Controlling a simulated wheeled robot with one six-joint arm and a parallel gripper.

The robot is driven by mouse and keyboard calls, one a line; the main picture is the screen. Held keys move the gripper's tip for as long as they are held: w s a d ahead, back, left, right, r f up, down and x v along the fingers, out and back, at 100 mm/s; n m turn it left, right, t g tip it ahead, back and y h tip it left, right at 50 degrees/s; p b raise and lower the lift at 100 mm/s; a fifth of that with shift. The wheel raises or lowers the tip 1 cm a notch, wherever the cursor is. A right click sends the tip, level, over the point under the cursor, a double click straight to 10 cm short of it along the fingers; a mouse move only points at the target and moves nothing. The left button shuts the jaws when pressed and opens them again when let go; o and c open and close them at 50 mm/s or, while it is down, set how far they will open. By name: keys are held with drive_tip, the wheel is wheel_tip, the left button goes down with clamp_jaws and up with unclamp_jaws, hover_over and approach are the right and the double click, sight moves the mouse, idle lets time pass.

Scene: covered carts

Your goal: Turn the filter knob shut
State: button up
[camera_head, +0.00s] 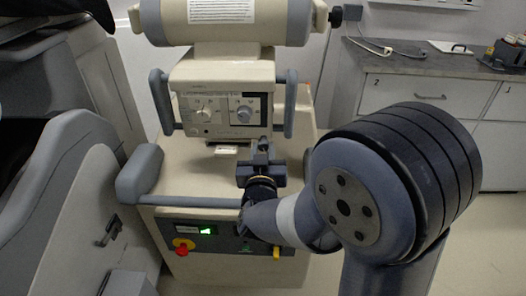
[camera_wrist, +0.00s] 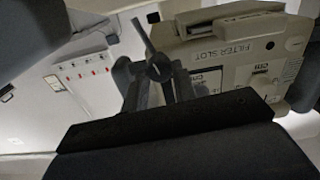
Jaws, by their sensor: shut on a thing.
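The filter knob (camera_wrist: 158,69) is a small dark knob with a light mark and a long grey bar rising to the upper left. In the wrist view it sits between my fingertips, left of a beige housing labelled FILTER SLOT (camera_wrist: 222,52). My gripper (camera_wrist: 160,82) is shut on the knob. In the head view my gripper (camera_head: 263,148) is just below the front panel (camera_head: 225,115) of the cart's machine head, and its fingertips and the knob are hard to make out there.
The front panel carries two dials, a light one (camera_head: 205,114) and a grey one (camera_head: 244,113). Grey handles (camera_head: 161,100) flank the head. The cart front has a red stop button (camera_head: 183,246). A counter with drawers (camera_head: 420,93) stands at the right.

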drive_tip(key=shift+f+b, duration=0.1)
drive_tip(key=shift+b, duration=0.25)
drive_tip(key=m+b, duration=0.3)
drive_tip(key=shift+f, duration=0.1)
drive_tip(key=m+b, duration=0.4)
drive_tip(key=shift+m, duration=0.4)
drive_tip(key=m+b, duration=0.4)
drive_tip(key=m, duration=0.1)
drive_tip(key=shift+d, duration=0.1)
drive_tip(key=shift+m+b, duration=0.9)
drive_tip(key=shift+m, duration=0.6)
drive_tip(key=o, duration=1)
